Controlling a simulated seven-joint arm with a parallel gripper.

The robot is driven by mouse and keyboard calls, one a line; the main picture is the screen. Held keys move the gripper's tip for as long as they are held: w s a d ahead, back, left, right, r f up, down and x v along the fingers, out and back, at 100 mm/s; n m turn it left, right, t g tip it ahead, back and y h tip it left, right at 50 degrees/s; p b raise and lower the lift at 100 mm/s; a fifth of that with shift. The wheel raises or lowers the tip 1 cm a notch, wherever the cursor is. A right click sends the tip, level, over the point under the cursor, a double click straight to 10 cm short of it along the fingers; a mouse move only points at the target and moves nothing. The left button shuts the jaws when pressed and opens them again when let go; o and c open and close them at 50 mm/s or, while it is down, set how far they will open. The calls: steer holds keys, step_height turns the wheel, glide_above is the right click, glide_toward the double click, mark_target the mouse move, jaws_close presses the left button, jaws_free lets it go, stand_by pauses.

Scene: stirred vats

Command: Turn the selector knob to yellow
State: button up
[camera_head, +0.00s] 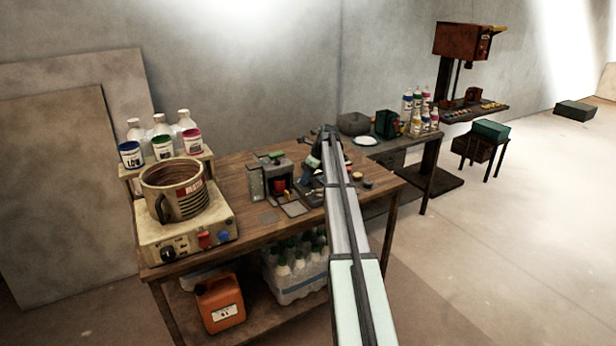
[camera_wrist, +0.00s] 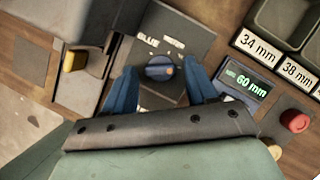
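The selector knob (camera_wrist: 158,68) is a dark round dial with a small orange mark, on a dark grey panel (camera_wrist: 178,38) in the wrist view. Above it are a label reading "BLUE" and a second, greenish label too small to read. I see no readable yellow label; part of the panel is hidden by my gripper. My gripper (camera_wrist: 160,76) is open, its two blue fingers on either side of the knob. I cannot tell whether they touch it. In the head view my gripper (camera_head: 313,160) is over the wooden bench (camera_head: 240,210); the knob cannot be made out there.
In the wrist view, a green "60 mm" display (camera_wrist: 245,84), a red button (camera_wrist: 295,120) and size labels (camera_wrist: 258,48) lie right of the knob. A yellow part (camera_wrist: 75,60) is left. In the head view, a mixing vat (camera_head: 172,190) stands at the bench's left end.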

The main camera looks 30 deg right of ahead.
steer(key=shift+o, duration=0.4)
steer(key=shift+r, duration=0.1)
steer(key=v, duration=1.3)
steer(key=shift+r, duration=0.3)
steer(key=shift+s+d, duration=0.1)
steer(key=shift+s, duration=0.05)
